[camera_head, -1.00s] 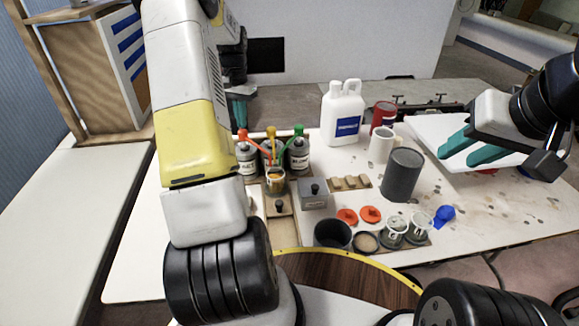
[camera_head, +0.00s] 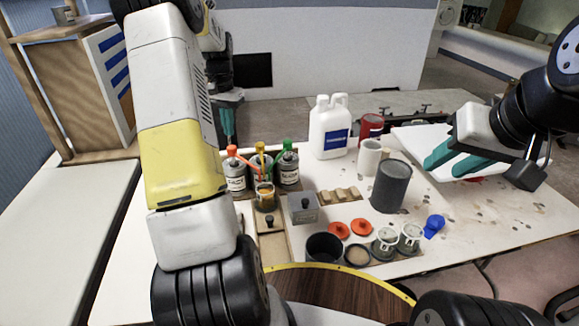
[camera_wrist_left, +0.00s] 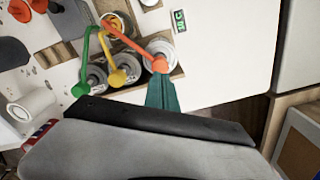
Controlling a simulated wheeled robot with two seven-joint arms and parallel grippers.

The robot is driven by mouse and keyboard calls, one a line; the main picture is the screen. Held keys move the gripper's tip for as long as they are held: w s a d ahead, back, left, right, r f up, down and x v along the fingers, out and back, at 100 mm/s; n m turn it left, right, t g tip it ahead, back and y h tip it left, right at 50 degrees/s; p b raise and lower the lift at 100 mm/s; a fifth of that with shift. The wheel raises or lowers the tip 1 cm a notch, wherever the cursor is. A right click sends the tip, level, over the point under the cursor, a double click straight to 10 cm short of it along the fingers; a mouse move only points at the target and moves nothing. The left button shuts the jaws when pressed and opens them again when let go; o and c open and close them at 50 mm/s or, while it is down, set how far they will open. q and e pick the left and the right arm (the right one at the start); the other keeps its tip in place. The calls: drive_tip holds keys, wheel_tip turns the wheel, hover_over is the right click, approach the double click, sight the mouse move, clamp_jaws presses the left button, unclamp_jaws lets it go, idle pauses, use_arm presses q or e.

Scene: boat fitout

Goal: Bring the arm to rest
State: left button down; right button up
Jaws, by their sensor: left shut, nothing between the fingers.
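My left arm rises through the left of the head view. Its gripper (camera_head: 228,122) is partly hidden behind the arm, with teal fingers pointing down beyond the bottles. In the left wrist view the teal fingers (camera_wrist_left: 162,92) are shut and empty, close in the picture to the bottle with the orange spout (camera_wrist_left: 160,58). I cannot tell whether they touch it. My right gripper (camera_head: 458,161) is at the right of the head view, its two teal fingers apart and empty, in front of a white tray (camera_head: 410,135).
The white table holds bottles with orange, yellow and green spouts (camera_head: 289,168), a white jug (camera_head: 328,128), a dark grey cylinder (camera_head: 391,187), a grey box with a knob (camera_head: 302,208) and small cups (camera_head: 385,243). A wooden cabinet (camera_head: 85,85) stands at the left.

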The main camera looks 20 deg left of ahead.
use_arm(q)
drive_tip(key=s+d+r+t, duration=0.3)
drive_tip(key=s+d+r, duration=0.7)
drive_tip(key=d+r, duration=0.5)
drive_tip(key=s+d+t+h, duration=0.1)
drive_tip(key=s+d, duration=0.4)
drive_tip(key=s, duration=0.4)
drive_tip(key=s+d+t+h, duration=0.1)
drive_tip(key=s+d+t, duration=0.1)
drive_tip(key=s+d, duration=0.3)
drive_tip(key=s, duration=0.4)
drive_tip(key=shift+d+r, duration=0.35)
drive_tip(key=shift+r, duration=0.05)
drive_tip(key=shift+w, duration=0.15)
